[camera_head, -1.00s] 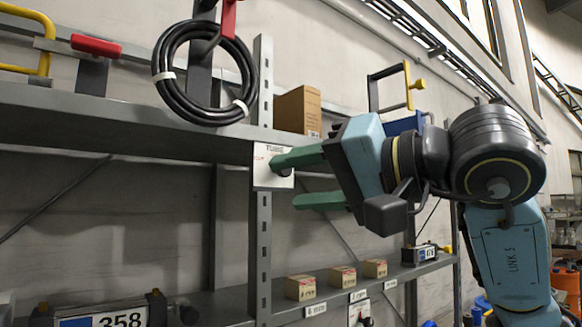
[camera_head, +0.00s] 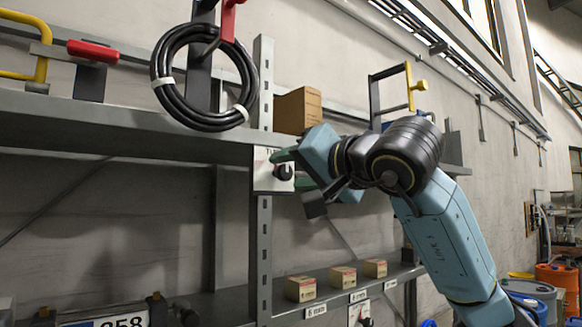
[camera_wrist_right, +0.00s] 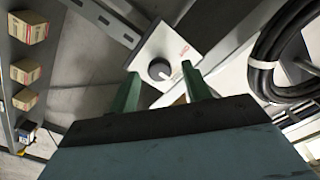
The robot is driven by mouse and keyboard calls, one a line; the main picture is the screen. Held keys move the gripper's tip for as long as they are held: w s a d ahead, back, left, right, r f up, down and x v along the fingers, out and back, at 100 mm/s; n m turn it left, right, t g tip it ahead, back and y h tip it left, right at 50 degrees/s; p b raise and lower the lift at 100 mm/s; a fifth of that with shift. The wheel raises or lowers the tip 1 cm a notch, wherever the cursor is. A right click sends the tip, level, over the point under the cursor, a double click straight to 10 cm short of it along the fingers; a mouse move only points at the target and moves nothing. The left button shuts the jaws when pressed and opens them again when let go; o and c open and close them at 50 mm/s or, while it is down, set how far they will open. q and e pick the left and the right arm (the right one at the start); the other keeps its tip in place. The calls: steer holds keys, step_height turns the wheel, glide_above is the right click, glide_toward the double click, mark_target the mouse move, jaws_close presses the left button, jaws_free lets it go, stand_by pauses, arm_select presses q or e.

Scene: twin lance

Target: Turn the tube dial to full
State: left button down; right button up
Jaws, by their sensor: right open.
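The tube dial is a dark round knob (camera_head: 284,172) on a white plate (camera_head: 263,178) fixed to the shelf upright. In the right wrist view the knob (camera_wrist_right: 159,69) shows on its white plate (camera_wrist_right: 172,47), beyond and between my fingertips. My right gripper (camera_head: 290,168) is open, its green fingers close to the plate. In the wrist view my right gripper (camera_wrist_right: 160,88) has one finger at each side of the knob, with nothing held. I cannot tell whether a finger touches the plate. My left gripper is not in view.
A black cable coil (camera_head: 203,75) hangs left of the plate. A cardboard box (camera_head: 298,110) stands on the upper shelf just above my gripper. Small boxes (camera_head: 301,288) line the lower shelf, with a second switch plate (camera_head: 359,312) below them.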

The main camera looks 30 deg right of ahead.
steer(key=shift+w, duration=0.55)
steer(key=c, duration=1)
steer(key=shift+m, duration=0.5)
steer(key=m+b, duration=0.1)
steer(key=m, duration=0.3)
steer(key=shift+m, duration=0.4)
steer(key=m+b, duration=0.1)
steer(key=m, duration=0.5)
steer(key=shift+f, duration=0.1)
